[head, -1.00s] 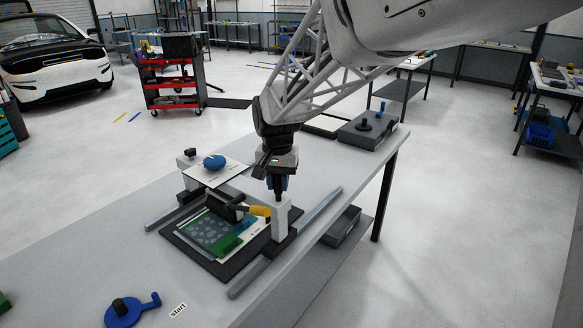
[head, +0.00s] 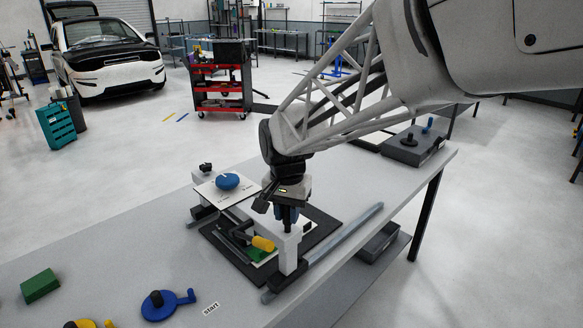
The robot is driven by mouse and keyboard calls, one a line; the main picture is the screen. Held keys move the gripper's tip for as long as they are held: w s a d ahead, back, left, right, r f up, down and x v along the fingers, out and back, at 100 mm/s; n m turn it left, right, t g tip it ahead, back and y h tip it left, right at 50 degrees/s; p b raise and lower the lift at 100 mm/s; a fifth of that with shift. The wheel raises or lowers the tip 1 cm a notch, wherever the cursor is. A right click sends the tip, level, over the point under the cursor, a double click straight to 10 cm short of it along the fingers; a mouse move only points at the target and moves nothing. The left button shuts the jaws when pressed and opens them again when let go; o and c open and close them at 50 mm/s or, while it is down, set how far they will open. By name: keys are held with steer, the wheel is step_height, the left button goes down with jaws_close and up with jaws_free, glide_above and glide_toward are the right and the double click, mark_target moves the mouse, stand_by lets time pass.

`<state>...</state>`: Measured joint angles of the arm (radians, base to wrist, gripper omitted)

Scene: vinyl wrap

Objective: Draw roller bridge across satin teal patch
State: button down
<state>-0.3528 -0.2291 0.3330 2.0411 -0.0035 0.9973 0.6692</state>
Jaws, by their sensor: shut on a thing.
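The roller bridge (head: 288,252) has a pale upright with a dark foot near the front end of the right-hand rail. Its dark roller has a yellow end (head: 263,243) and lies low over the panel. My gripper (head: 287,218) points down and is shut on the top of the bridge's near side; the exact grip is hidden. The satin teal patch is mostly hidden beneath the bridge and roller. A green area (head: 257,254) shows beside the yellow end. The dark board (head: 318,232) under the panel shows around the bridge.
A white plate with a blue knob (head: 228,181) is left of my gripper; its support is unclear. A blue crank-shaped tool (head: 166,303), a green block (head: 40,285) and a "start" label (head: 211,309) lie toward the front. A grey box (head: 412,146) stands at the back right.

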steer(key=shift+a, duration=0.1)
steer(key=c, duration=0.9)
jaws_free()
steer(key=shift+r, duration=3.9)
steer(key=s+d+f+n+t, duration=0.1)
steer(key=s+d, duration=0.5)
steer(key=s, duration=0.1)
steer(key=s+d+f+n, duration=0.1)
steer(key=s+d+f, duration=0.1)
steer(key=s+d, duration=0.5)
steer(key=s+d+f+n+t, duration=0.1)
steer(key=s+d, duration=0.5)
steer(key=s, duration=0.2)
steer(key=shift+s+d+f+t, duration=0.3)
steer(key=shift+s+d+f, duration=0.1)
